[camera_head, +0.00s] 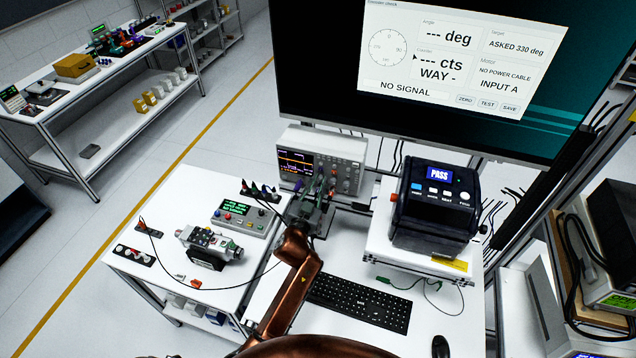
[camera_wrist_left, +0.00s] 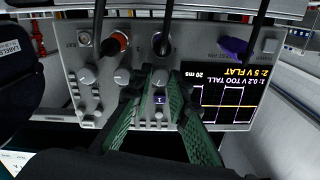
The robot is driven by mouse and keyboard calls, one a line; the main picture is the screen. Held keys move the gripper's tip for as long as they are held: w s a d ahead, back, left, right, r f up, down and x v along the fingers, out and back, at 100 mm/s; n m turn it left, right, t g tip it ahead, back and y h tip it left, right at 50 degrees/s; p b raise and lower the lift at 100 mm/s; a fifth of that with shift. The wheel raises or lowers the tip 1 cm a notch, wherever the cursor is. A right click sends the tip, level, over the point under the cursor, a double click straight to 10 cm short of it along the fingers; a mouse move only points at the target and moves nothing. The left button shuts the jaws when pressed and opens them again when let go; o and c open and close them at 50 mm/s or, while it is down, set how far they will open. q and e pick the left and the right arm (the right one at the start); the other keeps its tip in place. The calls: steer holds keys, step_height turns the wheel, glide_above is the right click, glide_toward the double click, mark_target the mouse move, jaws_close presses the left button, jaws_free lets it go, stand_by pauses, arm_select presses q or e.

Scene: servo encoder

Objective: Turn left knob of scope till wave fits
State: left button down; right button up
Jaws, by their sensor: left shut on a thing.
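The scope (camera_head: 348,152) is a white box at the back of the bench, with a dark screen (camera_head: 295,162) on its left. The wrist view shows it upside down; its screen (camera_wrist_left: 232,100) reads "1: 0.2 V TOO TALL", "2: 5 V FLAT" and "20 ms", with a tall square trace and a flat orange line. My left gripper (camera_head: 322,187) is at the scope's front. In the wrist view its green fingers (camera_wrist_left: 158,84) are shut on the left knob (camera_wrist_left: 160,77), the large knob nearest the screen. Two more large knobs (camera_wrist_left: 122,77) (camera_wrist_left: 87,75) sit beside it. My right gripper is out of view.
Cable plugs (camera_wrist_left: 117,42) sit in the scope close to the fingers. A label printer (camera_head: 437,205) showing "PASS" stands to the right; a small instrument (camera_head: 240,215) is at left. A keyboard (camera_head: 360,302) lies in front. The monitor (camera_head: 450,55) above reads "NO SIGNAL".

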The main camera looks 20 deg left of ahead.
arm_select(q)
steer(key=shift+m, duration=0.5)
steer(key=c, duration=2.1)
jaws_free()
steer(key=s, duration=1.2)
steer(key=shift+a, duration=0.2)
